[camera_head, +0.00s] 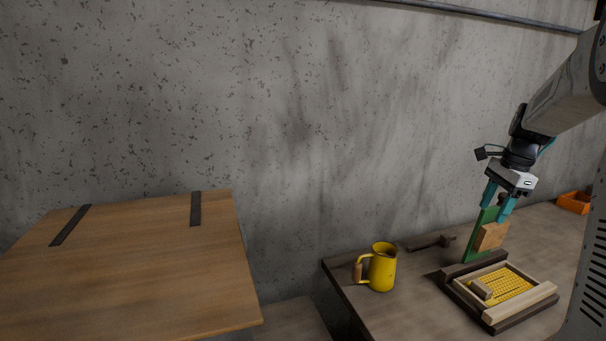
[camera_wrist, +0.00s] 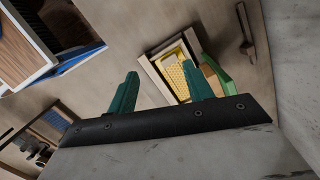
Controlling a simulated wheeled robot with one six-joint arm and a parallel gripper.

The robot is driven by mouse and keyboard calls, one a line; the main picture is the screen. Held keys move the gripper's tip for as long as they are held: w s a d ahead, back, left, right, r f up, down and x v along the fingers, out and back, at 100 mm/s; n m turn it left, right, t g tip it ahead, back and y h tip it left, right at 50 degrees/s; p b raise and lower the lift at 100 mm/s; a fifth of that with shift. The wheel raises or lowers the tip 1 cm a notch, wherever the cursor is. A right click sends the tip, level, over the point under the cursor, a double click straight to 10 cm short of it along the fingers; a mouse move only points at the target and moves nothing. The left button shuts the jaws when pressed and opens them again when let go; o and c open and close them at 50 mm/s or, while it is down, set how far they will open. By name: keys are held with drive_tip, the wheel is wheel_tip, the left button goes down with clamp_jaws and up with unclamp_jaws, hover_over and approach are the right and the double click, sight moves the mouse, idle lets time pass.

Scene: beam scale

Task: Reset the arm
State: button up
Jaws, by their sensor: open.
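My gripper (camera_head: 497,203) is at the right in the head view, pointing down above the dark table. Its two teal fingers are spread apart, and they also show in the wrist view (camera_wrist: 160,72) with nothing held between them. In the head view the fingers overlap the top of a green upright board (camera_head: 478,243) with a wooden block (camera_head: 490,236) against it. In the wrist view the green board (camera_wrist: 216,75) lies beyond the right finger, partly hidden by it. A wooden tray with a yellow gridded insert (camera_wrist: 173,78) lies below, between the fingers.
A yellow mug (camera_head: 382,268) stands left of the tray (camera_head: 530,304). A dark tool-like piece (camera_head: 428,243) lies behind it, near the wall. An orange bin (camera_head: 573,203) sits at the far right. A separate wooden table (camera_head: 130,265) is at left.

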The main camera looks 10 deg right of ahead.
drive_tip(key=s+a+n, duration=1)
drive_tip(key=s+a, duration=0.2)
drive_tip(key=a, duration=0.5)
drive_tip(key=s+a+n+h, duration=0.1)
drive_tip(key=s+a+n, duration=0.9)
drive_tip(key=s+a, duration=0.3)
drive_tip(key=a, duration=0.3)
drive_tip(key=shift+s+a+r+n+h, duration=0.25)
drive_tip(key=shift+s+a+n+h, duration=0.05)
drive_tip(key=shift+a, duration=0.1)
drive_tip(key=shift+c, duration=0.3)
